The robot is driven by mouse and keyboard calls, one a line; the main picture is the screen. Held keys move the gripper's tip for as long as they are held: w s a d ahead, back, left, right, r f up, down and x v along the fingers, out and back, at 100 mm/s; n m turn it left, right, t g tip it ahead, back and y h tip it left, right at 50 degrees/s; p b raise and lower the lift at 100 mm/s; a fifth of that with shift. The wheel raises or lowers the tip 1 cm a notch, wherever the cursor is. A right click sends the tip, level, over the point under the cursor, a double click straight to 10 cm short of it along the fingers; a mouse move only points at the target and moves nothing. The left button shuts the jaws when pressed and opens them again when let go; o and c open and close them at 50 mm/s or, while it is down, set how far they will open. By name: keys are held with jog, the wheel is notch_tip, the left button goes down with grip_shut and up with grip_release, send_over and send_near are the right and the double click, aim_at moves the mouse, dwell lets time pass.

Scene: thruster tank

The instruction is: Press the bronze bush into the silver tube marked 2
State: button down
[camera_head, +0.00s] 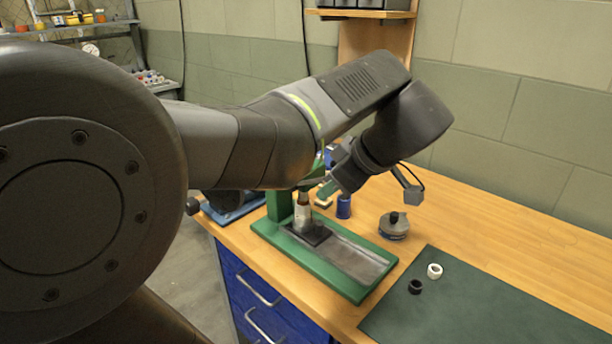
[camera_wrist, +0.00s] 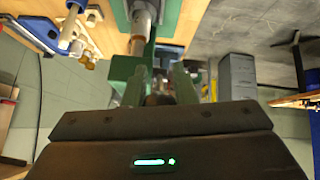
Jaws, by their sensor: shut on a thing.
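A green press (camera_head: 277,204) with a long flat base stands on the bench. A silver tube (camera_head: 302,219) stands upright on the press base below the ram; its mark cannot be read. The wrist view also shows the tube (camera_wrist: 146,12), with a narrower metal part (camera_wrist: 138,44) in line with its end. My gripper (camera_head: 326,190) is beside the press, apart from the tube. In the wrist view its fingers (camera_wrist: 163,80) are shut on a dark part between them, apparently the press lever's grip, mostly hidden.
A blue cylinder (camera_head: 343,207) and a round grey fixture with a dark knob (camera_head: 394,225) stand right of the press. A white ring (camera_head: 434,271) and a black ring (camera_head: 415,287) lie on a dark green mat (camera_head: 480,310). The bench's right rear is clear.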

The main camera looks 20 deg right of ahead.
jog(key=shift+f, duration=0.25)
jog(key=c, duration=1.2)
grip_release()
jog(key=shift+r, duration=0.1)
jog(key=p+v, duration=0.1)
jog(key=v, duration=1.2)
jog(key=shift+s+r, duration=0.2)
jog(key=shift+r, duration=0.15)
jog(key=shift+d, duration=0.1)
